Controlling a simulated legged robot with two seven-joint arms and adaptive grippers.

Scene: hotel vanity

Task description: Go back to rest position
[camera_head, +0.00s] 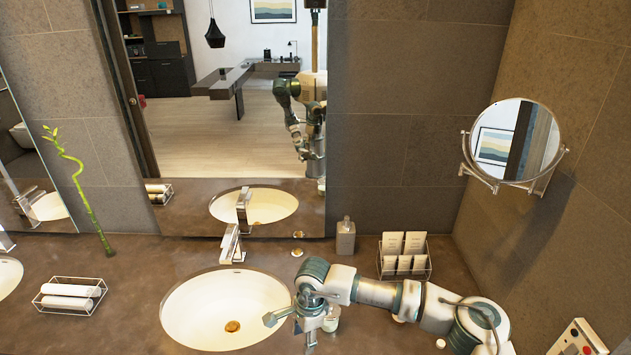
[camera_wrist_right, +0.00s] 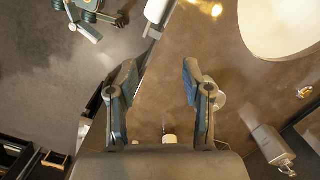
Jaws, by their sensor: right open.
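My right arm comes in from the right side of the head view, over the brown vanity counter (camera_head: 130,262). My right gripper (camera_head: 290,329) is at the front right edge of the sink basin (camera_head: 215,305). In the right wrist view my right gripper (camera_wrist_right: 160,74) has its two fingers spread wide apart with nothing between them. A small whitish container (camera_head: 332,318) stands close beside the gripper, partly hidden by it.
A faucet (camera_head: 231,244) stands behind the basin. A soap dispenser (camera_head: 346,237) and a rack of cards (camera_head: 404,262) stand at the back right. A round mirror (camera_head: 515,140) juts from the wall. A towel rack (camera_head: 70,297) and a bamboo stalk (camera_head: 88,205) are at left.

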